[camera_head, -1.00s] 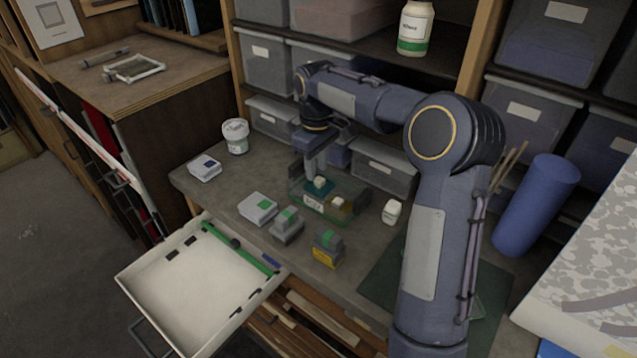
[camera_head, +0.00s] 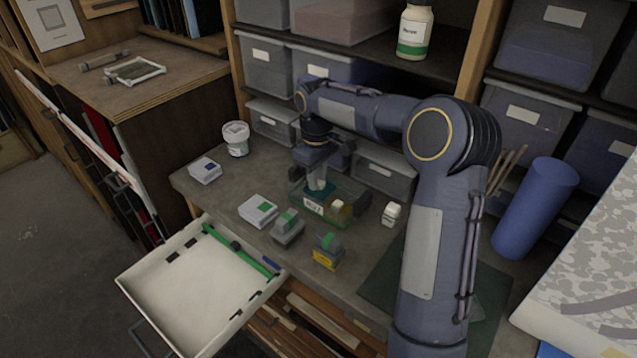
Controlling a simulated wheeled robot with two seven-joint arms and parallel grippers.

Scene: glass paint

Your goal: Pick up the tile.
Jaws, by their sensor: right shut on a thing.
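My right gripper (camera_head: 318,178) reaches down into the clear, green-tinted tray (camera_head: 313,207) with a white label on the worktable. It is shut on a small pale-topped teal piece (camera_head: 318,187) at the tray's left side. The fingers partly hide the piece, and I cannot tell whether it is the tile or whether it is clear of the tray floor. A small cream and yellow piece (camera_head: 338,207) sits beside it in the tray. My left gripper is not in view.
An open drawer (camera_head: 180,305) juts out at front left. Grey bins (camera_head: 384,172) stand behind.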

